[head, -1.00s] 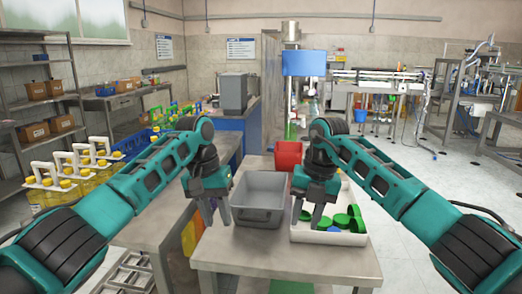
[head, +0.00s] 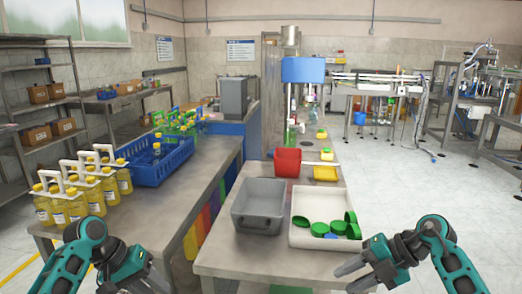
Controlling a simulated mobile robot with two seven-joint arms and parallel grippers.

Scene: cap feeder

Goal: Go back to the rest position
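My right gripper (head: 346,277) is at the lower right, beside the near right corner of the table. Its two grey fingers point left, stand apart and hold nothing. My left gripper (head: 128,268) is at the lower left, in front of the long counter; its fingers are not clear at the frame's bottom edge. A white tray (head: 298,238) with several green caps (head: 319,229) and a blue one is on the table, beside a grey bin (head: 240,215) that looks empty.
A red bin (head: 287,163) and a yellow tray (head: 326,173) are further back on the table (head: 225,262). Yellow bottles (head: 75,207) in white carriers and a blue crate (head: 172,165) line the left counter. Open floor lies right of the table.

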